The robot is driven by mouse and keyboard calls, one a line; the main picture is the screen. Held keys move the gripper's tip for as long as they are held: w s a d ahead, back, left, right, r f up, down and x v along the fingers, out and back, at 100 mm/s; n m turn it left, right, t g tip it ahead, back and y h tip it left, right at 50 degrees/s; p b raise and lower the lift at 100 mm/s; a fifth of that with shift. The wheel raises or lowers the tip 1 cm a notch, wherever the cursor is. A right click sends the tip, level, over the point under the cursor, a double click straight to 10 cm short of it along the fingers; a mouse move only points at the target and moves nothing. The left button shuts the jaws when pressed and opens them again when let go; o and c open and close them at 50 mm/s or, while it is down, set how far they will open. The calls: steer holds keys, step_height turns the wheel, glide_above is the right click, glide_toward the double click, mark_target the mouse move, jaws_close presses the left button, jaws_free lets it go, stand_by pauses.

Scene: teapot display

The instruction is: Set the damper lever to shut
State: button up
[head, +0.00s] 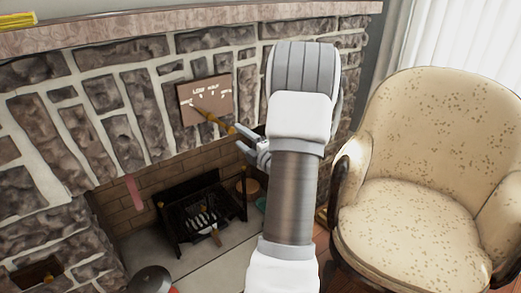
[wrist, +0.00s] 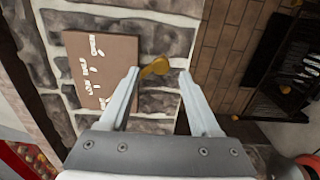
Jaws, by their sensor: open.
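The damper plate (head: 208,99) is a brown panel with white lettering, fixed to the stone fireplace front; it also shows in the wrist view (wrist: 103,65). The damper lever (head: 215,121) is a thin brass-coloured rod that points down and right from the plate towards my gripper (head: 250,143). In the wrist view, the lever's rounded amber end (wrist: 155,67) shows between the tips of my open gripper (wrist: 158,73). I cannot tell whether either finger touches it. The lettering is too small to read surely. My gripper holds nothing.
A black fire grate (head: 200,214) stands in the brick firebox below the lever. The stone mantel (head: 190,25) runs above the plate. A cream spotted armchair (head: 415,180) stands close on the right. A reddish strip (head: 133,192) hangs at the firebox's left.

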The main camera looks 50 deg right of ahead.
steer(key=p+v, duration=0.1)
steer(key=v, duration=1)
steer(key=shift+a, duration=0.15)
